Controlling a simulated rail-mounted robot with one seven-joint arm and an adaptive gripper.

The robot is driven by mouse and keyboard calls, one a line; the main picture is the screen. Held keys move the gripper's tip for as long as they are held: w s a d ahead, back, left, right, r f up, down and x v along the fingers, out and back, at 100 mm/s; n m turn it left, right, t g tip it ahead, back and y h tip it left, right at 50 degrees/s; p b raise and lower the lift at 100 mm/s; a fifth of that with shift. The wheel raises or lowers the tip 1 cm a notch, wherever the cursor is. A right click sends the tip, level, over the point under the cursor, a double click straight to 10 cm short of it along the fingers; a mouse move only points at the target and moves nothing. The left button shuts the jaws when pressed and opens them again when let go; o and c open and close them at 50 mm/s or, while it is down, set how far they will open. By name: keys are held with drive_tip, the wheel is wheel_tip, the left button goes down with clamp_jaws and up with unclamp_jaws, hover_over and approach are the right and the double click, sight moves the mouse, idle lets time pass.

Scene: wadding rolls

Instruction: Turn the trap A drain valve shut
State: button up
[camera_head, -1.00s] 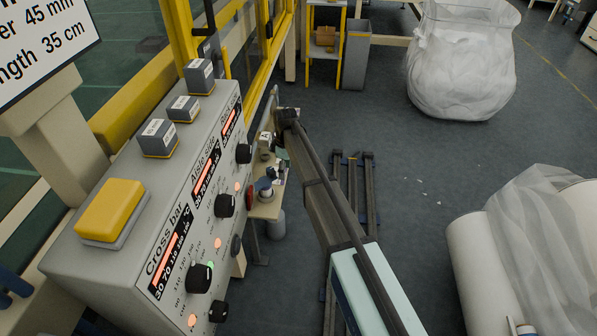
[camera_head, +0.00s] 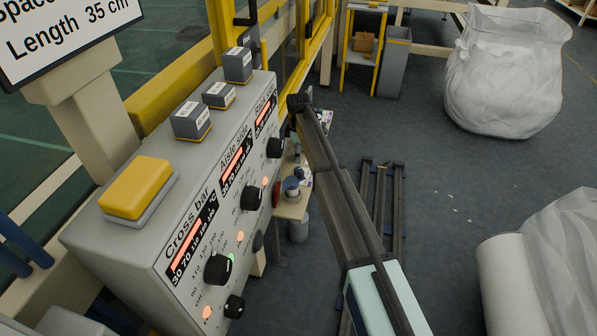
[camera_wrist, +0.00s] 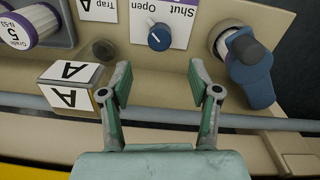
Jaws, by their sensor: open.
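The drain valve is a round blue knob (camera_wrist: 159,37) on a white plate with the upside-down words Shut and Open, at the top middle of the wrist view. A white mark on the knob leans to the upper left, seemingly toward Open. An upside-down Trap label (camera_wrist: 98,8) is left of the plate. My gripper (camera_wrist: 159,76) is open and empty, its fingers below the knob and to either side, apart from it. In the head view the arm reaches behind the control box, and the knob and fingertips are hidden there.
A blue-handled fitting (camera_wrist: 248,70) stands close right of the fingers. A block marked A (camera_wrist: 72,86) and a labelled cylinder (camera_wrist: 32,25) are on the left. A grey pipe (camera_wrist: 60,108) crosses below. The grey control box (camera_head: 130,225) stands left of the arm.

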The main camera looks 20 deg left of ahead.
sight(298, 169)
wheel_tip(298, 169, down, 10)
drive_tip(key=shift+w+r+b, duration=0.15)
drive_tip(key=shift+r+b, duration=0.05)
drive_tip(key=shift+b, duration=0.3)
drive_tip(key=c, duration=1.2)
